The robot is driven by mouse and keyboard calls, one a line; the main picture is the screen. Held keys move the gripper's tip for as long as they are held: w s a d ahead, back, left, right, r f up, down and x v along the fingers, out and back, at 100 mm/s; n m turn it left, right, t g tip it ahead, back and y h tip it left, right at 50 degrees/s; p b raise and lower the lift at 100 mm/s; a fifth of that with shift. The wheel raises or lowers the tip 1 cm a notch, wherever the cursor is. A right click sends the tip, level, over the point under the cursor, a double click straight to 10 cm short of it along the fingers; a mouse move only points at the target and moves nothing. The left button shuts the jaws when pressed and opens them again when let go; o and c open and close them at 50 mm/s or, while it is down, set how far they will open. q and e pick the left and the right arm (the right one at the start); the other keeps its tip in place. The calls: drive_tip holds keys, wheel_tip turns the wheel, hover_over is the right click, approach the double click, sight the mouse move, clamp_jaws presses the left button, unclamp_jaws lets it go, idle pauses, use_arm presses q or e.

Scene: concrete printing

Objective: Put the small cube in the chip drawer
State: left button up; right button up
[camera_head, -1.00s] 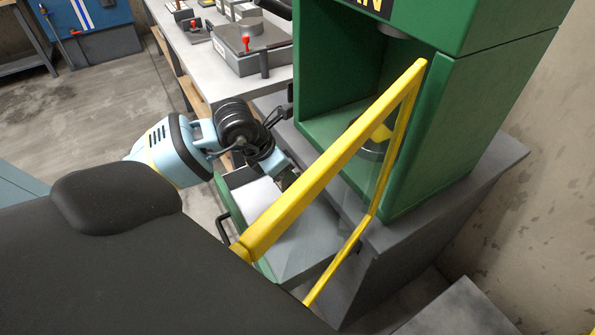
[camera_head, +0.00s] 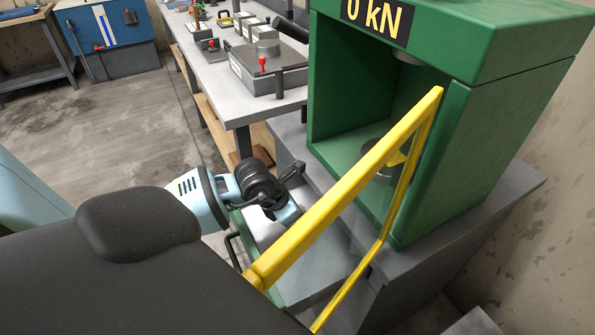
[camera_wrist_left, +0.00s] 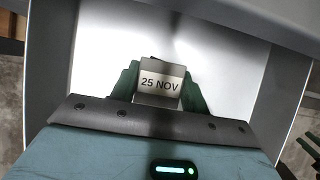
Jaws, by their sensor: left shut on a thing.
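The small cube (camera_wrist_left: 160,88) is grey with a pale label reading "25 NOV" in the left wrist view. My left gripper (camera_wrist_left: 158,90) is shut on it, with a green finger on each side. Both are over the open chip drawer (camera_wrist_left: 290,92), between its grey side walls, with its pale floor behind the cube. How far the cube is above the floor I cannot tell. In the head view the drawer (camera_head: 236,222) sits below the green press, partly hidden by my arm and the yellow guard. The cube is hidden there.
The yellow guard frame (camera_head: 345,185) slants across, close to my left wrist. The green press (camera_head: 490,130) stands on a grey base at right. A grey table (camera_head: 228,85) with several moulds is behind. A black drawer handle (camera_head: 232,248) sticks out at left.

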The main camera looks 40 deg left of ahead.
use_arm(q)
drive_tip(key=shift+f, duration=0.35)
drive_tip(key=shift+f, duration=0.2)
drive_tip(key=o, duration=1.2)
drive_tip(key=shift+r, duration=0.3)
drive_tip(key=v, duration=1.1)
drive_tip(key=shift+s+r+p, duration=0.25)
drive_tip(key=shift+r+p, duration=0.05)
drive_tip(key=shift+p, duration=0.05)
